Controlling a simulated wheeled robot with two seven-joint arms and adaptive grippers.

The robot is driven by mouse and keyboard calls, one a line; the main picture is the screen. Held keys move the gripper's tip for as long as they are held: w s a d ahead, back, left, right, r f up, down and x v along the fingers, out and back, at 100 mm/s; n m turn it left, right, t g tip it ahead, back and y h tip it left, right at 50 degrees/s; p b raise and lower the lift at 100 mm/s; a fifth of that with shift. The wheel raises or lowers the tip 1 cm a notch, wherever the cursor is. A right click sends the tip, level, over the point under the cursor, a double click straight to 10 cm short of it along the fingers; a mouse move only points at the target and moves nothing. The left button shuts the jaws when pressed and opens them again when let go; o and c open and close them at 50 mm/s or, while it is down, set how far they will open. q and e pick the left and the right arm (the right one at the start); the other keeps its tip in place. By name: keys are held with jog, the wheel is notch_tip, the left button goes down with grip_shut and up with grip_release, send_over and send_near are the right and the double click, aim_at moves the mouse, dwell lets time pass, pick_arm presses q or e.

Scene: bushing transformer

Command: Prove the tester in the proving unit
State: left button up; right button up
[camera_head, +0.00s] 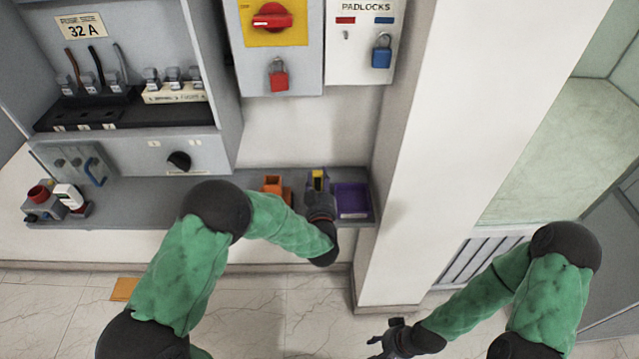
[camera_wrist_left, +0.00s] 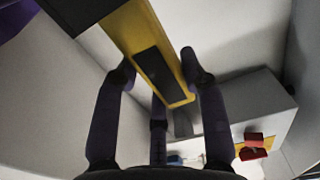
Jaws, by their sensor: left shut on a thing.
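The yellow tester with a black panel (camera_wrist_left: 160,70) is between the fingers of my left gripper (camera_wrist_left: 165,85) in the left wrist view. In the head view its yellow top (camera_head: 319,178) shows above my left gripper (camera_head: 319,198), at the shelf's right part. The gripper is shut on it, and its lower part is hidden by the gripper. A grey unit with a red dome (camera_head: 40,198) and a small white device (camera_head: 69,196) stand at the shelf's left end; I cannot tell which is the proving unit. My right gripper (camera_head: 383,340) is empty, low over the floor, with its fingers apart.
The grey shelf (camera_head: 140,205) is clear between the left devices and my left arm. An orange bin (camera_head: 272,185) and a purple tray (camera_head: 353,199) flank the tester. The open fuse cabinet (camera_head: 120,60) is above, and a white pillar (camera_head: 420,150) stands right.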

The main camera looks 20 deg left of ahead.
pick_arm(q)
notch_tip(320, 180, up, 9)
jog(key=shift+r+p, duration=0.2)
jog(key=shift+p, duration=0.95)
notch_tip(320, 180, up, 8)
jog(key=p, duration=0.5)
jog(key=s+a+f+n+g+y+b, duration=0.1)
jog(key=a+f+b, duration=0.1)
jog(key=a, duration=0.5)
jog(key=s+a+f+n+y+b, duration=0.1)
jog(key=a+b, duration=0.1)
jog(key=a, duration=0.5)
notch_tip(320, 180, down, 10)
jog(key=b, duration=0.8)
jog(key=shift+w+d+r, duration=0.15)
jog(key=shift+w+d, duration=0.05)
jog(key=shift+w, duration=0.05)
dwell(1.1)
